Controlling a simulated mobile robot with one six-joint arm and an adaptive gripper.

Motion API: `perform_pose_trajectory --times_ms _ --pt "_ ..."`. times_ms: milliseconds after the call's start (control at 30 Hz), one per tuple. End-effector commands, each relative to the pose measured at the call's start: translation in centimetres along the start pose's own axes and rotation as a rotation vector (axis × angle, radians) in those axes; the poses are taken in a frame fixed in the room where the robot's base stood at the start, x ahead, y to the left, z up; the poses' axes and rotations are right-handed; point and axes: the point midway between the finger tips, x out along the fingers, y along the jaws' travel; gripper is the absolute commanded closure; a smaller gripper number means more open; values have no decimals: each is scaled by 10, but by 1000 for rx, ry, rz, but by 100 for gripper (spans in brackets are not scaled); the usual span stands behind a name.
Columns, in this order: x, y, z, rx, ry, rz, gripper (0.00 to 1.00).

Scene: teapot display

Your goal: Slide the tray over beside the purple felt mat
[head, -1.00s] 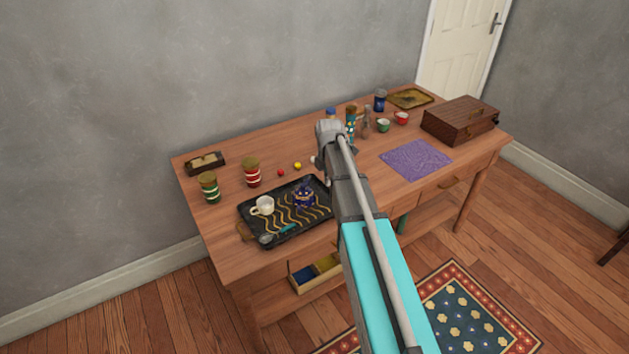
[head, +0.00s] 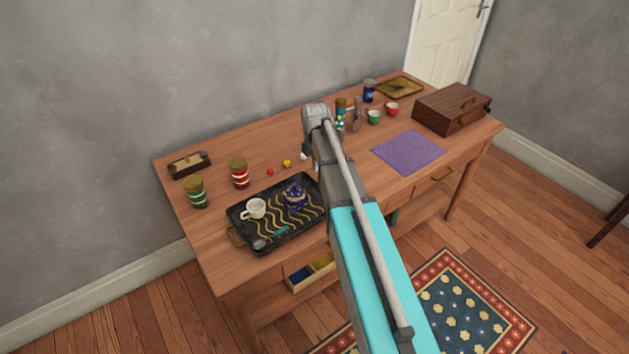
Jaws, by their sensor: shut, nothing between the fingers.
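The black tray (head: 304,220) with gold wavy lines lies on the left part of the wooden table, near its front edge. It has a brass-coloured handle at its left end. On it stand a white cup (head: 255,208) and a dark blue teapot (head: 295,197), and a teal-handled utensil (head: 275,238) lies near the front. The purple felt mat (head: 408,152) lies flat to the right, with a wide gap between it and the tray. My arm crosses the view between them.
Red-striped (head: 239,174) and green-striped (head: 197,192) jars stand behind the tray, with small balls nearby. A wooden case (head: 452,108) is right of the mat. Cups, canisters and another tray (head: 400,87) are behind it. Bare tabletop shows left of the mat, partly behind my arm.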

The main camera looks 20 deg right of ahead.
Motion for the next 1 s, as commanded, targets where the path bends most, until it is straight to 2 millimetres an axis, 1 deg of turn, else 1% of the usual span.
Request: perform_pose_trajectory --times_ms 267,1000 --pt "11 1 -2 -4 0 0 100" --pt "66 1 -3 -5 0 0 100"
